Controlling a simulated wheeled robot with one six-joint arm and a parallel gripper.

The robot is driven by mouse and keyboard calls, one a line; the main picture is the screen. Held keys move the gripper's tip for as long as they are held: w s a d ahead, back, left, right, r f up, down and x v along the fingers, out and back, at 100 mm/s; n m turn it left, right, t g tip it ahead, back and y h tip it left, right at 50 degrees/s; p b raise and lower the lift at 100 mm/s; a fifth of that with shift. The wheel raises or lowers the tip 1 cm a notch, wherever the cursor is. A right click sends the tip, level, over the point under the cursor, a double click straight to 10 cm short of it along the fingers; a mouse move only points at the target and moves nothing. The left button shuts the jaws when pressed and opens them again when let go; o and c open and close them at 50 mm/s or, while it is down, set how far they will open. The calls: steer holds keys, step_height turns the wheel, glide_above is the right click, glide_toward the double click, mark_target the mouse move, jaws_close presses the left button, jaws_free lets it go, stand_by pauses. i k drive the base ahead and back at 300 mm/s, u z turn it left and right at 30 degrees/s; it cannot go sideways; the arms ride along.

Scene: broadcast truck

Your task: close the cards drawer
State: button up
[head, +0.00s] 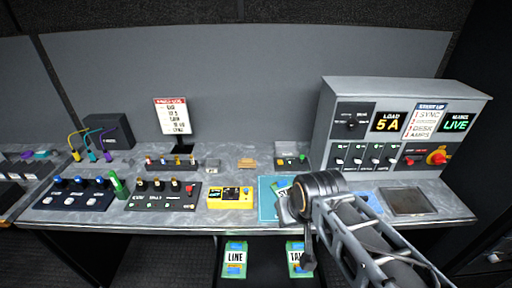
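A dark drawer (268,265) shows below the front edge of the desk and appears pulled out. Two green-and-blue cards lie in it: one reads LINE (235,258), and the other (296,256) is partly hidden by my arm. My arm comes in from the lower right over the desk. My gripper (308,264) seems to point down in front of the desk edge, over the right part of the drawer. Its fingers are small and dark, so I cannot tell whether they are open or touch the drawer.
The desk (228,222) holds a yellow box (231,198), a black switch panel (162,196), another panel with blue knobs (73,195) and a small sign (172,116). A grey rack unit (400,130) stands at the right. The floor left of the drawer looks clear.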

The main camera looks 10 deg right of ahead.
mark_target(267, 264)
steer(key=z, duration=0.15)
steer(key=k, duration=0.6)
steer(key=z, duration=1.7)
steer(key=k, duration=0.8)
steer(key=u, duration=1.45)
